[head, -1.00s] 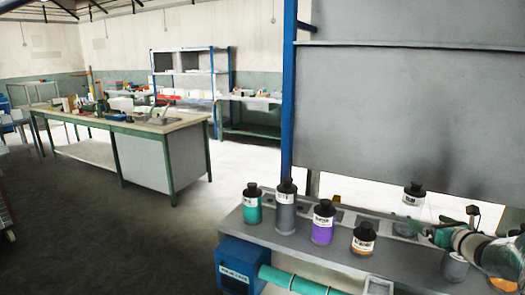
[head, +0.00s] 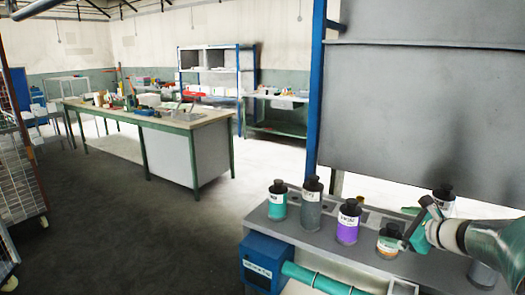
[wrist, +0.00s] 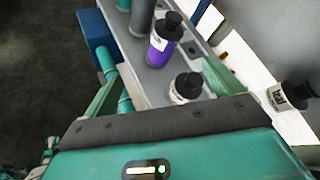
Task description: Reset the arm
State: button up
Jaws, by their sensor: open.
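My gripper (head: 416,226) is open and empty above the bench shelf at the right of the head view. Its fingers are close to the orange-labelled bottle (head: 389,242) and overlap its right side in the picture; I cannot tell whether they touch. In the wrist view my green gripper body fills the bottom, with bottles beyond it, including the purple bottle (wrist: 163,42) and the white-labelled bottle (wrist: 186,88).
On the shelf (head: 378,262) stand a teal bottle (head: 277,205), a grey bottle (head: 311,205) and the purple bottle (head: 348,224). Another black-capped bottle (head: 443,195) is behind my gripper. A blue box (head: 266,264) is below. The floor at left is open.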

jog(key=s+a+r+n+g, duration=0.1)
jog(key=s+a+n+g, duration=0.2)
jog(key=s+a+n, duration=0.55)
jog(key=s+a+n+g, duration=0.3)
jog(key=s+a+n, duration=0.15)
jog(key=a, duration=0.75)
jog(key=s+a+n+h, duration=0.2)
jog(key=s+n, duration=0.4)
jog(key=s, duration=0.1)
jog(key=s+a+f+n+h, duration=0.1)
jog(key=s+n+h, duration=0.1)
jog(key=s+n, duration=0.5)
jog(key=shift+s+a+f+g, duration=0.3)
jog(key=shift+s+a, duration=0.05)
jog(key=shift+s, duration=0.25)
